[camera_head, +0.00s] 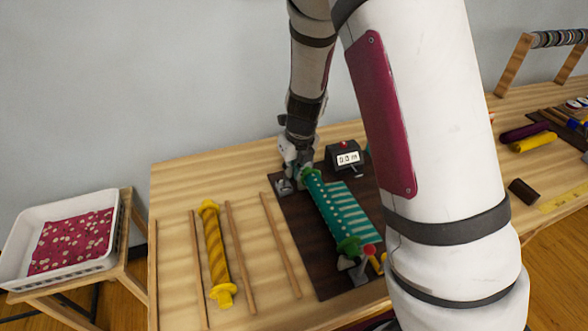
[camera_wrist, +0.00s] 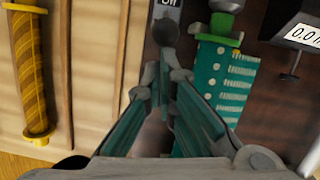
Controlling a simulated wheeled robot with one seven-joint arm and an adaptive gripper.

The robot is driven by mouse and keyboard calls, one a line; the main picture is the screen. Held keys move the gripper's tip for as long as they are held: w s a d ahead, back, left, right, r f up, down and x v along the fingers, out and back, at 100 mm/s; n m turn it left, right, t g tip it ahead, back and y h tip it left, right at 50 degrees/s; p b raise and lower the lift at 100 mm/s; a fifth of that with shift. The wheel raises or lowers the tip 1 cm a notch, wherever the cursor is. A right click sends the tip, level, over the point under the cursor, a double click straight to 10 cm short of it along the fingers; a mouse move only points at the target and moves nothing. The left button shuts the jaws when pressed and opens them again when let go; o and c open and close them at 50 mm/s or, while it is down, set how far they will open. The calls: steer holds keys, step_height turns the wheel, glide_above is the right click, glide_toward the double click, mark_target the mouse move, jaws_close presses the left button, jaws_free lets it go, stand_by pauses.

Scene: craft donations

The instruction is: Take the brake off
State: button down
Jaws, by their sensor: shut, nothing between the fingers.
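The dark ball knob (camera_wrist: 166,32) of a lever, which I take for the brake, shows in the wrist view just beyond my fingertips, beside a label reading "Off" (camera_wrist: 168,3). My gripper (camera_wrist: 163,88) is shut and empty, right by the lever's stem; I cannot tell whether it touches. In the head view my gripper (camera_head: 292,160) is at the far end of the dark board (camera_head: 318,275), above a small grey fitting (camera_head: 284,187). Next to it is a green-ended roll of teal dotted fabric (camera_head: 326,208). The lever's own position is unclear.
A black meter (camera_head: 346,159) reading 0.0 m stands right of the roll. A red knob (camera_head: 369,249) is at the board's near end. A yellow roll (camera_head: 215,255) and wooden strips lie left. A white basket (camera_head: 75,236) stands beyond the table's left edge. My arm hides the right middle.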

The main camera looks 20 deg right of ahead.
steer(key=w+r, duration=0.1)
steer(key=w, duration=0.8)
steer(key=shift+w+r, duration=0.35)
steer(key=shift+w, duration=0.05)
steer(key=shift+d, duration=0.1)
stand_by(0.4)
